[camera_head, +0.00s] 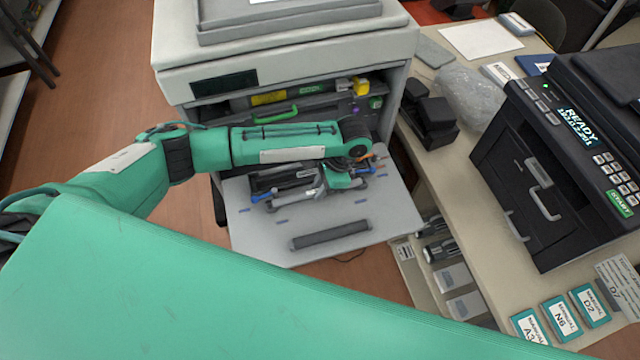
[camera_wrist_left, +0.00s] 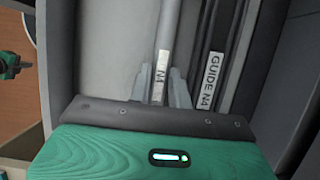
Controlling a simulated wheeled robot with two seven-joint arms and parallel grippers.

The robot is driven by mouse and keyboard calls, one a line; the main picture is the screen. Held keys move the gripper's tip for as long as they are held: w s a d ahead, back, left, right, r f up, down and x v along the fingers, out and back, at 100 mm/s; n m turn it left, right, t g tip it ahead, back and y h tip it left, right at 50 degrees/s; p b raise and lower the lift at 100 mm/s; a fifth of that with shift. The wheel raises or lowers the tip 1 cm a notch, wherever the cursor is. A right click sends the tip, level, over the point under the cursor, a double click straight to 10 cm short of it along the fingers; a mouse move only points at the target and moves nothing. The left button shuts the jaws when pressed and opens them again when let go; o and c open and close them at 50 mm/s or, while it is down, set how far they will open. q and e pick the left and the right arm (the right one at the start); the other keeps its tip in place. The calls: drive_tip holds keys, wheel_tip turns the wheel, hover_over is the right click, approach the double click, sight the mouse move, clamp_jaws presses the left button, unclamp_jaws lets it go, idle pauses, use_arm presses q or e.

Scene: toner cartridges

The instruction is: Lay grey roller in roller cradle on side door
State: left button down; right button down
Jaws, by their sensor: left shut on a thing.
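The grey side door (camera_head: 272,238) is folded down as a shelf in the head view. My left gripper (camera_head: 335,178) is over its upper part, its fingers partly hidden by the wrist. In the left wrist view the gripper (camera_wrist_left: 156,92) is shut on a long grey roller (camera_wrist_left: 168,35) with a white label. A black part marked GUIDE N4 (camera_wrist_left: 218,50) runs alongside it. In the head view the grey roller (camera_head: 292,197) lies low over the door beside dark parts. I cannot tell whether it touches the cradle, which I cannot single out. My right gripper is out of view.
A dark roller-like bar (camera_head: 330,234) lies near the door's front edge. The open printer (camera_head: 280,60) stands behind. A desk (camera_head: 470,195) at right holds a black machine (camera_head: 540,150) and labelled cards. My green body part covers the foreground.

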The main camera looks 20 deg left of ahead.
use_arm(q)
drive_tip(key=c, duration=1.3)
unclamp_jaws()
drive_tip(key=shift+r, duration=0.5)
drive_tip(key=p+v, duration=0.9)
drive_tip(key=v, duration=0.3)
drive_tip(key=shift+r, duration=0.15)
